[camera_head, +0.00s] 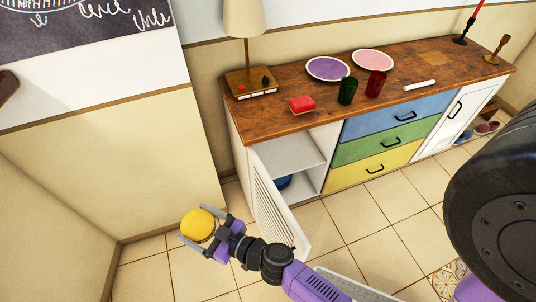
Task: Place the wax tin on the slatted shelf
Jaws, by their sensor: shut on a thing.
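My gripper (207,224) is at the lower left, shut on a round yellow thing (197,222), probably the wax tin. Its two fingers lie on either side of it, and it is held in the air left of the cabinet's open door. No shelf with clear slats shows. The cabinet's open left compartment has a plain pale inner shelf (290,150). A blue thing (284,182) lies below this shelf, partly hidden by the door.
The open white louvred door (272,205) stands out between my gripper and the compartment. The wooden top (310,114) carries a lamp (245,45), a red block (302,104), two plates (327,68), and two cups (347,92). Tiled floor (345,222) in front is clear.

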